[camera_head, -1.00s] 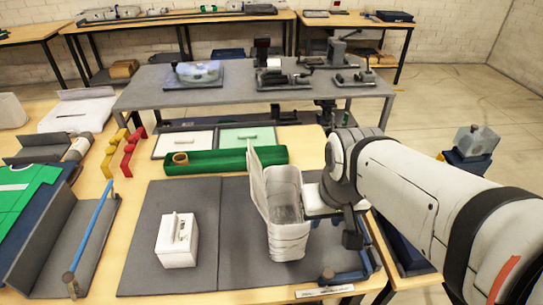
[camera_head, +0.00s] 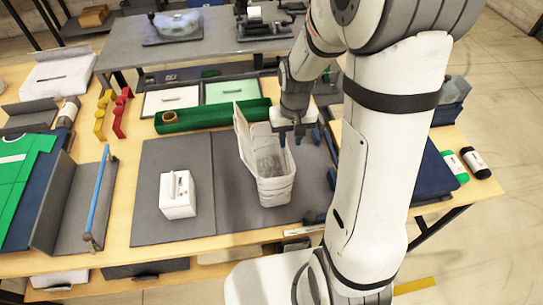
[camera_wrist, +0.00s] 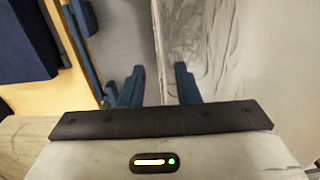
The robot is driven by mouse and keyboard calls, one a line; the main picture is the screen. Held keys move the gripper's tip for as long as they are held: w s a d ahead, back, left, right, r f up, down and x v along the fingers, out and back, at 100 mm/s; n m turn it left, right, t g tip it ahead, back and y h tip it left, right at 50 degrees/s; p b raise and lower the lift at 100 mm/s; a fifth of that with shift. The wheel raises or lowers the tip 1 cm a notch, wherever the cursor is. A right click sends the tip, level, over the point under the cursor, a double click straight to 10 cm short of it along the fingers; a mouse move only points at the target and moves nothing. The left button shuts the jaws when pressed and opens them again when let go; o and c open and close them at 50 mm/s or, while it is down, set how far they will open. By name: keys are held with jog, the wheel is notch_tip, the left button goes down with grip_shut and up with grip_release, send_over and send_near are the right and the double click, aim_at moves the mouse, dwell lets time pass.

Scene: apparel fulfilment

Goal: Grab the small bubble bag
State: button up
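An open white bag (camera_head: 266,188), which looks like the bubble bag, stands upright on the grey mat (camera_head: 225,225), with a tall flap at its left and translucent material inside. My gripper (camera_head: 298,137) points down at the bag's right rear rim. In the wrist view my gripper (camera_wrist: 159,88) has its two blue fingers apart. The bag's pale wall (camera_wrist: 195,40) fills the right side there, and its edge lies between the fingers. Whether the fingers touch it I cannot tell.
A white box (camera_head: 177,205) stands left on the mat. A green tray (camera_head: 190,122) lies behind the bag. A blue bar (camera_head: 97,190) and red and yellow holders (camera_head: 119,115) are farther left. A dark blue box (camera_head: 430,175) is right of my arm.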

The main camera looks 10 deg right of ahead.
aim_at(288, 154)
jog(key=shift+w+a+f+p, duration=0.15)
jog(key=shift+f+p, duration=0.3)
jog(key=shift+f, duration=1.45)
jog(key=shift+w+d+f+p, duration=0.1)
jog(key=shift+f+p, duration=0.3)
jog(key=shift+f, duration=1.5)
jog(key=shift+c, duration=0.2)
grip_shut()
